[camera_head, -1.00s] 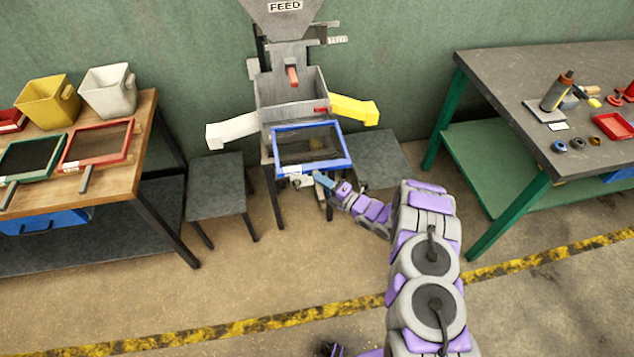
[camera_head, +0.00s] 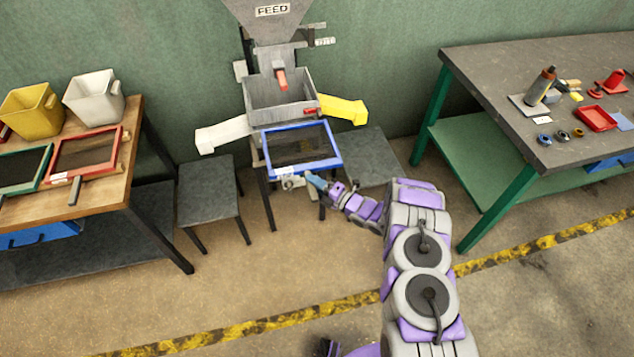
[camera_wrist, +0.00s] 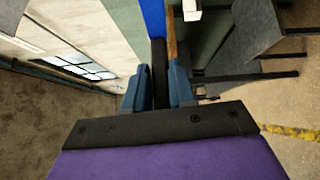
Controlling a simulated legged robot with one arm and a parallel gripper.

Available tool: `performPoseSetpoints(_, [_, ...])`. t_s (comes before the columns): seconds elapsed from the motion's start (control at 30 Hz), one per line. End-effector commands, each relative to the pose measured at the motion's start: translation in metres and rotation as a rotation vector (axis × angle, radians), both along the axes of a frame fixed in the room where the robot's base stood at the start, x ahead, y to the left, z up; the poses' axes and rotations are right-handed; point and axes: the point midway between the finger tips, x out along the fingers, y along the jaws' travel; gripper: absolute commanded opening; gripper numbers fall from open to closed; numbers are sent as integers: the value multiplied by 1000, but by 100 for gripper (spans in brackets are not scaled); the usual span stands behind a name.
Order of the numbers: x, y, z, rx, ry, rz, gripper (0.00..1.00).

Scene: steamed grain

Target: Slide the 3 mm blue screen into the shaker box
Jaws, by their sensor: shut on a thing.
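The blue-framed screen (camera_head: 319,168) with dark mesh is in front of and just below the grey shaker box (camera_head: 262,116) in the head view. Its far edge is close to the box's lower front; I cannot tell whether it has entered the slot. My gripper (camera_head: 314,179) is at the near edge of the screen. In the wrist view my gripper (camera_wrist: 158,82) has its blue fingers shut on the screen's dark handle (camera_wrist: 160,62). Part of the blue frame (camera_wrist: 153,16) shows beyond them.
A white spout (camera_head: 225,136) and a yellow spout (camera_head: 344,110) stick out at either side of the box. Grey stands (camera_head: 207,190) flank it. A wooden table (camera_head: 115,182) with red and green screens is left; a grey workbench (camera_head: 480,90) is right. Floor in front is clear.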

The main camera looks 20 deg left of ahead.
Motion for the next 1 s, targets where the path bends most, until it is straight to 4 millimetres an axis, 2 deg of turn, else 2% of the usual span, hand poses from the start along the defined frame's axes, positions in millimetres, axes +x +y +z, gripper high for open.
performPoseSetpoints(0.4, [0, -13, 5, 16, 0, -1, 0])
performPoseSetpoints(0.77, [2, 5, 0, 1, -2, 3, 0])
performPoseSetpoints(1.0, [3, 4, 1, 5, -1, 3, 0])
